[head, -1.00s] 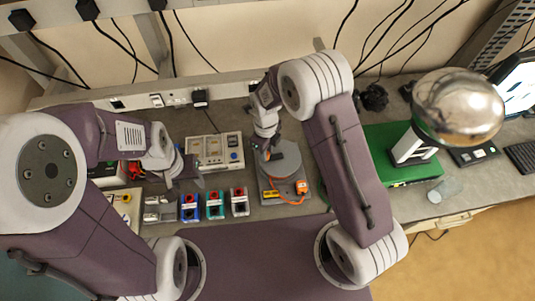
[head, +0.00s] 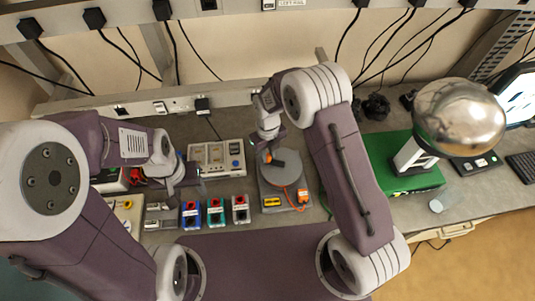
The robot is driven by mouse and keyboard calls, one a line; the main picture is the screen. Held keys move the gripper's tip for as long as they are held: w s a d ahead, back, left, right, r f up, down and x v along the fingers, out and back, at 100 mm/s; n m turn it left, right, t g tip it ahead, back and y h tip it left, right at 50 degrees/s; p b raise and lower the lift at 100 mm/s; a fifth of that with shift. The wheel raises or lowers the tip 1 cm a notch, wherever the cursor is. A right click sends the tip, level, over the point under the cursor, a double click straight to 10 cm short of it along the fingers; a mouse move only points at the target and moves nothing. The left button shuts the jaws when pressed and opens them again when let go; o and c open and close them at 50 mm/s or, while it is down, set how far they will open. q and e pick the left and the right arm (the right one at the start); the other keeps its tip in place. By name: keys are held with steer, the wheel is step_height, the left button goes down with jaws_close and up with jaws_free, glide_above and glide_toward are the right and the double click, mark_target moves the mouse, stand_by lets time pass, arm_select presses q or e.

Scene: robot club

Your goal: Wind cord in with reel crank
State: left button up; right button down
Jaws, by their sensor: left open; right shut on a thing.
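The reel is a grey disc (head: 287,172) on a grey base plate (head: 265,190) on the bench. Orange cord (head: 291,201) runs at its front right edge to an orange block (head: 303,195). A dark crank handle with orange (head: 276,160) stands at the disc's back left. My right gripper (head: 268,152) comes down over it and is shut on the handle; its fingertips are partly hidden. My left gripper (head: 182,180) is open and empty over the bench, left of the reel, near the grey panel box.
A panel box (head: 217,157) stands behind left of the reel. A green board (head: 405,178) and a shiny sphere (head: 458,117) are at right.

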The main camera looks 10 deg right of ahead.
mark_target(268, 155)
steer(key=c, duration=1.2)
jaws_free()
step_height(268, 155, up, 9)
steer(key=shift+f+b, duration=0.2)
steer(key=shift+b, duration=0.9)
steer(key=shift+r, duration=0.25)
